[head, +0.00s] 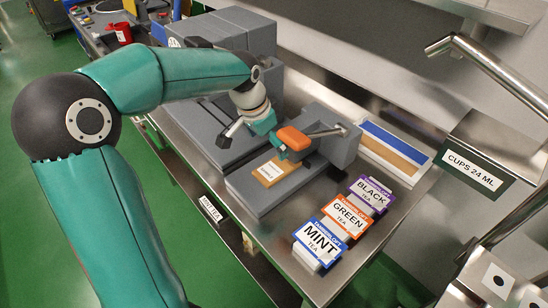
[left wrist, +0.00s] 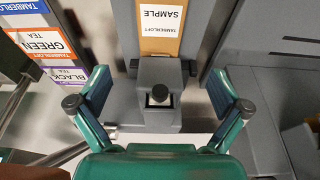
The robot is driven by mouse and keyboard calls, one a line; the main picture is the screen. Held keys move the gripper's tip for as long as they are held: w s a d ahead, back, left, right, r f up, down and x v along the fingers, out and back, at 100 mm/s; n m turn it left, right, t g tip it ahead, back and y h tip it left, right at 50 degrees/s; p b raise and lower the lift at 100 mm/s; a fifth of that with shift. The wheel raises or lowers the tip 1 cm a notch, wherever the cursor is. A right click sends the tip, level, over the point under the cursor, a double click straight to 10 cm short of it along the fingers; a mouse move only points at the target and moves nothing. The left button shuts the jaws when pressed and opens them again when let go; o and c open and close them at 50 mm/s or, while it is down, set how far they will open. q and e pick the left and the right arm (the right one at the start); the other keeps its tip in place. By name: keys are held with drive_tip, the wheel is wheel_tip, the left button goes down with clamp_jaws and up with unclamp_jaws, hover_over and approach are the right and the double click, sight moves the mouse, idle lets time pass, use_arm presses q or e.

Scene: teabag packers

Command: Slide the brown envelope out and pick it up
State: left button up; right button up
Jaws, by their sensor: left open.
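The brown envelope (head: 271,182) lies flat on the grey bed of a small press, its white label facing up. In the left wrist view the envelope (left wrist: 158,48) shows as a brown strip with a label reading SAMPLE, and its near end meets the grey press head (left wrist: 160,105). My right gripper is not in view.
MINT (head: 320,242), GREEN (head: 348,215) and BLACK (head: 371,194) tea boxes stand on the steel table at right of the press. A tray with blue and brown contents (head: 394,150) is behind. Large grey machine blocks (head: 212,130) stand left of the press. Cups holder (head: 474,170) is at right.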

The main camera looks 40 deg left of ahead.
sight(276, 168)
use_arm(q)
drive_tip(key=x, duration=1)
drive_tip(key=shift+s+f+p, duration=0.1)
drive_tip(key=shift+p, duration=0.2)
drive_tip(key=c, duration=1.2)
drive_tip(key=shift+s, duration=0.15)
